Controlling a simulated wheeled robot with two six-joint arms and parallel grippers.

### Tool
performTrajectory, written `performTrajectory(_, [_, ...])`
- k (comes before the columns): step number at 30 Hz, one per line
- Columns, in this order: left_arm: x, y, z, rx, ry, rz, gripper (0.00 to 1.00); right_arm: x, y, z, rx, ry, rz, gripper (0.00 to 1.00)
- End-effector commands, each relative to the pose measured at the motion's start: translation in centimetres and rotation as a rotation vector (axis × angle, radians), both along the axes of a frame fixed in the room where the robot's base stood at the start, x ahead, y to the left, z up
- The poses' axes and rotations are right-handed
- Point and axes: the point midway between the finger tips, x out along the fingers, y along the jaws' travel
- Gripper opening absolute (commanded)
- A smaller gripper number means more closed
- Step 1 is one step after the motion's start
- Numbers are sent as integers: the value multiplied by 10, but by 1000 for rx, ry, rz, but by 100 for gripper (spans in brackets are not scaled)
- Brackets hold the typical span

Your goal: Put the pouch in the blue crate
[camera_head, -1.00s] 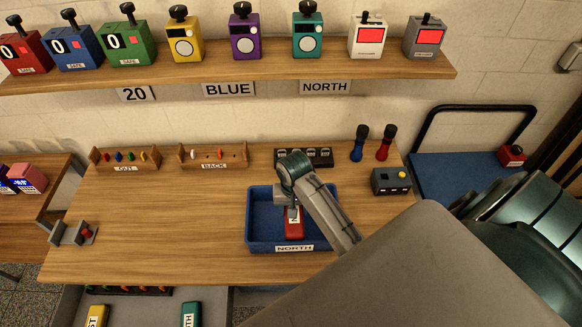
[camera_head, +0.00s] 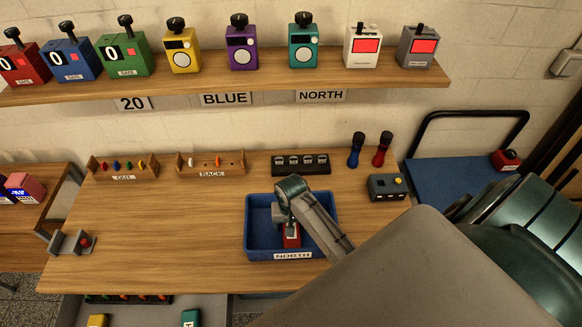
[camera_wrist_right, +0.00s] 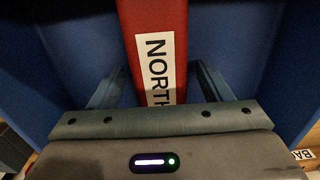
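The red pouch with a white NORTH label (camera_wrist_right: 155,50) is inside the blue crate (camera_head: 326,240), which has a NORTH tag on its front. In the head view the pouch (camera_head: 291,238) is partly hidden by my right gripper (camera_head: 290,222), which points down into the crate. Whether the pouch touches the crate floor is hard to tell. My left gripper is not in view.
Wooden racks (camera_head: 211,164) stand at the back left. The table (camera_head: 165,225) left of the crate is mostly clear.

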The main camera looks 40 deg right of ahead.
Motion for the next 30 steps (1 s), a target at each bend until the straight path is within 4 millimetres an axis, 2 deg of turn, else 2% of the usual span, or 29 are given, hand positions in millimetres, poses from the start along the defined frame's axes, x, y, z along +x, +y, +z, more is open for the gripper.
performTrajectory(7, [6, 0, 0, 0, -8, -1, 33, 0, 0, 1, 0, 0, 0, 72])
performTrajectory(11, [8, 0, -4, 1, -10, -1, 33, 1, 0, 9, 1, -3, 0, 72])
performTrajectory(14, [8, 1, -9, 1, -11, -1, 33, 1, 0, 24, 0, -4, 0, 72])
performTrajectory(25, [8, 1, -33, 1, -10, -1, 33, 1, 0, 100, 0, -4, 0, 72])
performTrajectory(27, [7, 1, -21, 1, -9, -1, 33, 0, 0, 114, -1, -1, 0, 72])
performTrajectory(30, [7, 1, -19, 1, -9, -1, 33, 0, 0, 121, 0, 0, -1, 72])
